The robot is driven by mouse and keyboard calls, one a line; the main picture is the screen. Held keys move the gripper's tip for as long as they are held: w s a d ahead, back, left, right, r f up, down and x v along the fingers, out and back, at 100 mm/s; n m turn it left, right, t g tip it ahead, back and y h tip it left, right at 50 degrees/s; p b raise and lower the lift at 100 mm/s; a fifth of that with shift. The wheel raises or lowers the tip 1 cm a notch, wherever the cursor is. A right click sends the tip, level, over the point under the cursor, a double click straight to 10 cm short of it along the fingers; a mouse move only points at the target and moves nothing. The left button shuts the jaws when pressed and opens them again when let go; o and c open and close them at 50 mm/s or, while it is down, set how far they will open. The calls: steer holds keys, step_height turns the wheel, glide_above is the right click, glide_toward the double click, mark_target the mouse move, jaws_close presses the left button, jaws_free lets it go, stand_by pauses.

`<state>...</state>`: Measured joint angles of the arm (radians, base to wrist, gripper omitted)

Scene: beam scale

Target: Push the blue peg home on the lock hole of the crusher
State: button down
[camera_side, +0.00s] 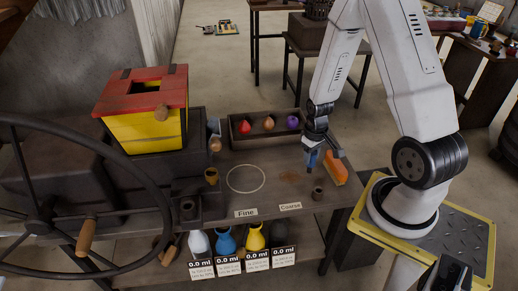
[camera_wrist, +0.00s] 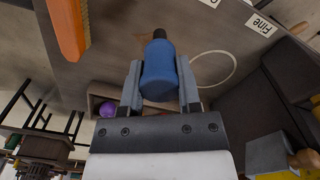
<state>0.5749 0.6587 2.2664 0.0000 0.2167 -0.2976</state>
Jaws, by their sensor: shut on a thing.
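The blue peg (camera_wrist: 158,75) is between the two fingers of my gripper (camera_wrist: 160,82), and its dark narrow tip points away from the wrist. In the side view my gripper (camera_side: 316,152) holds the peg (camera_side: 309,161) above the right part of the bench, clear of its top. The crusher stands at the left, with a yellow body (camera_side: 150,132), a red hopper top (camera_side: 140,88) and a large dark handwheel (camera_side: 155,185). I cannot make out the lock hole for certain; a dark upright socket (camera_side: 188,209) stands at the crusher's front.
A tray (camera_side: 240,137) with red, brown and purple items lies behind. A white circle (camera_side: 246,179) marks bare bench. Colored vases (camera_side: 227,243) stand on the lower shelf.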

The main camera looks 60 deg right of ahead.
steer(key=w+a+r+n, duration=0.3)
steer(key=w+a, duration=0.4)
steer(key=a, duration=0.1)
steer(key=w+a+r+n, duration=0.3)
steer(key=w+a, duration=0.4)
steer(key=w, duration=0.1)
steer(key=w+a+r+n, duration=0.1)
steer(key=a+r, duration=0.3)
steer(key=a, duration=0.5)
steer(key=w+a+r+n, duration=0.1)
steer(key=a+r+n, duration=0.2)
steer(key=a, duration=0.7)
steer(key=shift+w+a+r+n, duration=0.3)
steer(key=shift+w+r+n, duration=0.05)
steer(key=shift+r+n, duration=0.05)
steer(key=shift+f, duration=0.15)
steer(key=shift+f, duration=2.7)
steer(key=shift+f, duration=2.45)
steer(key=shift+c, duration=1.1)
jaws_free()
